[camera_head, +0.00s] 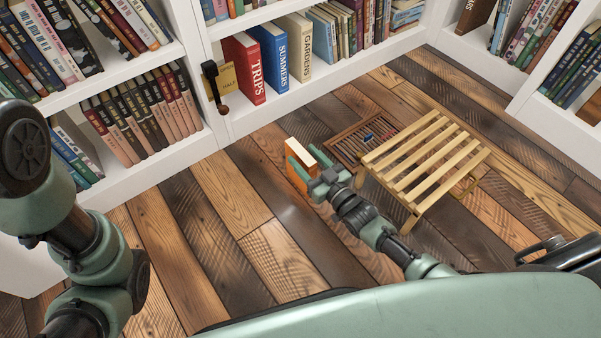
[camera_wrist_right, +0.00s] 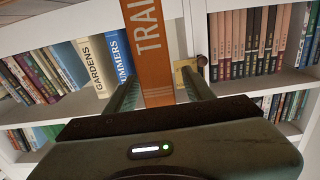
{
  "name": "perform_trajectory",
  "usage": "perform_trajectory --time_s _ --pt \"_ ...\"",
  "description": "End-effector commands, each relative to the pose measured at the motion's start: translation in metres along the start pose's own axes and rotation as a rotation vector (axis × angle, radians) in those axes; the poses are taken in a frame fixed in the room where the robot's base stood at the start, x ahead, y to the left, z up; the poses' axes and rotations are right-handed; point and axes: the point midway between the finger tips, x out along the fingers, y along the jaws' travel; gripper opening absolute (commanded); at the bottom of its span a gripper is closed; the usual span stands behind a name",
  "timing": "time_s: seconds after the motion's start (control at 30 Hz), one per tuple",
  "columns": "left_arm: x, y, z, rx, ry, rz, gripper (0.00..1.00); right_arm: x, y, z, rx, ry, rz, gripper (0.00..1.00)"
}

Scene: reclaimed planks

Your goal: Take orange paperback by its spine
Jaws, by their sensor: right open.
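The orange paperback (camera_head: 297,177) shows in the head view left of the slatted wooden stool, with its pale page edges facing up. My right gripper (camera_head: 303,150) is at it, with one finger on each side. In the right wrist view the orange spine (camera_wrist_right: 154,50) with white lettering stands between my two fingers (camera_wrist_right: 160,90). The jaws are open, with a visible gap beside the spine. The book's lower part and what bears it are hidden. My left arm shows at the left of the head view, but its gripper is out of frame.
The slatted stool (camera_head: 425,165) stands right of the book. A patterned dark tray (camera_head: 345,150) with small coloured items lies on the plank floor behind my gripper. White bookshelves (camera_head: 330,70) line the back and sides. The floor (camera_head: 225,195) left of the book is clear.

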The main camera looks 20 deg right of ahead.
Motion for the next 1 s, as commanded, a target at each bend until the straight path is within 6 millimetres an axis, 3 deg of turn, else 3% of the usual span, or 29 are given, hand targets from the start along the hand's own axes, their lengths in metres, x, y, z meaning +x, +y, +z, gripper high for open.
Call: perform_trajectory --time_s 0.03,0.2,0.43,0.6,0.63,1.0 --pt "-0.009 0.002 -0.005 0.000 0.004 0.001 0.36 0.008 0.001 0.005 -0.001 0.003 -0.001 0.53" --pt "-0.016 0.003 -0.006 0.000 0.001 0.000 0.36 0.023 0.000 0.002 0.000 0.000 -0.001 0.53" --pt "-0.014 0.003 -0.005 0.000 0.001 0.000 0.36 0.023 0.000 0.001 0.000 -0.002 0.000 0.53" --pt "-0.014 0.003 -0.006 0.000 0.002 0.001 0.36 0.023 0.000 0.001 0.000 -0.002 0.000 0.05" --pt "-0.014 0.003 -0.006 0.000 0.002 0.001 0.36 0.023 0.000 0.001 0.000 -0.002 0.000 0.00" --pt "-0.014 0.003 -0.005 0.000 0.002 0.001 0.36 0.023 0.000 0.001 -0.001 -0.002 0.000 0.00"
